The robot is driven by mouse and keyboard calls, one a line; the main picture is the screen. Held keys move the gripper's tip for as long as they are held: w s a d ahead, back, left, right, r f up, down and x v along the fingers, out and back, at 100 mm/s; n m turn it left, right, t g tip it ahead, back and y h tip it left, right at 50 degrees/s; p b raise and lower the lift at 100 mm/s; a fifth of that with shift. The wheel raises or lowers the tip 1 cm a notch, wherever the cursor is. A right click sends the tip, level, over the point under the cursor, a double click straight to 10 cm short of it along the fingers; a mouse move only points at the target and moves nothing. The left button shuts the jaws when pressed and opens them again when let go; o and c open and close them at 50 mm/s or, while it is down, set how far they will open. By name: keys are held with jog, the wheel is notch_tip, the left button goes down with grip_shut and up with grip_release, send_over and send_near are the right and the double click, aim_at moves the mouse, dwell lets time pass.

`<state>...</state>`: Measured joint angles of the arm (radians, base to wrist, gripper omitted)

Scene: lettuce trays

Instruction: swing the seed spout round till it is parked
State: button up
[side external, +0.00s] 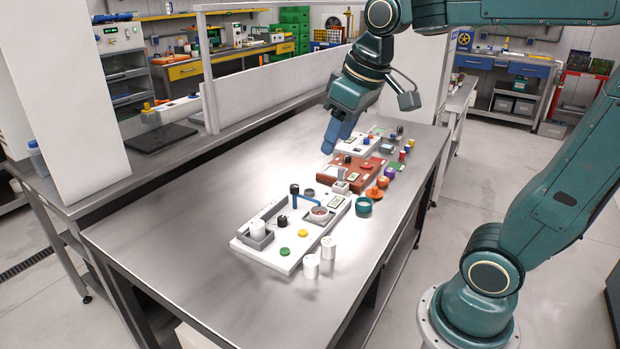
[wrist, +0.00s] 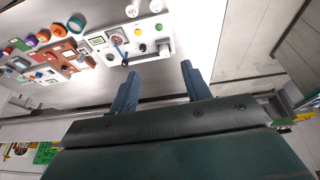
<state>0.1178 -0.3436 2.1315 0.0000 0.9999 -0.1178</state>
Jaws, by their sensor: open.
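The seed spout (side external: 306,200) is a blue bar on the front white unit. It reaches from a black-topped post (side external: 294,189) to above a grey dish (side external: 318,215) with reddish contents. In the wrist view the blue spout (wrist: 119,48) lies between the round dish (wrist: 115,38) and a black knob (wrist: 125,62). My gripper (side external: 332,150) has blue fingers and is above the bench, behind the unit and apart from the spout. In the wrist view my gripper (wrist: 160,70) is open and empty, its fingers wide apart.
The white unit (side external: 268,258) also carries a grey tray with a white cylinder, and green and yellow buttons. Two white cylinders (side external: 311,267) and a teal cup (side external: 364,206) stand beside it. A reddish-brown unit (side external: 352,176) stands behind. The bench's left side (side external: 180,230) is clear.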

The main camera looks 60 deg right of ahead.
jog(key=w+d+g, duration=0.1)
jog(key=w+d, duration=0.3)
jog(key=w, duration=0.3)
jog(key=g, duration=0.3)
send_over(294, 186)
notch_tip(294, 186, down, 14)
jog(key=shift+r, duration=0.25)
jog(key=shift+f, duration=0.1)
notch_tip(294, 186, down, 14)
jog(key=shift+r, duration=0.2)
grip_shut()
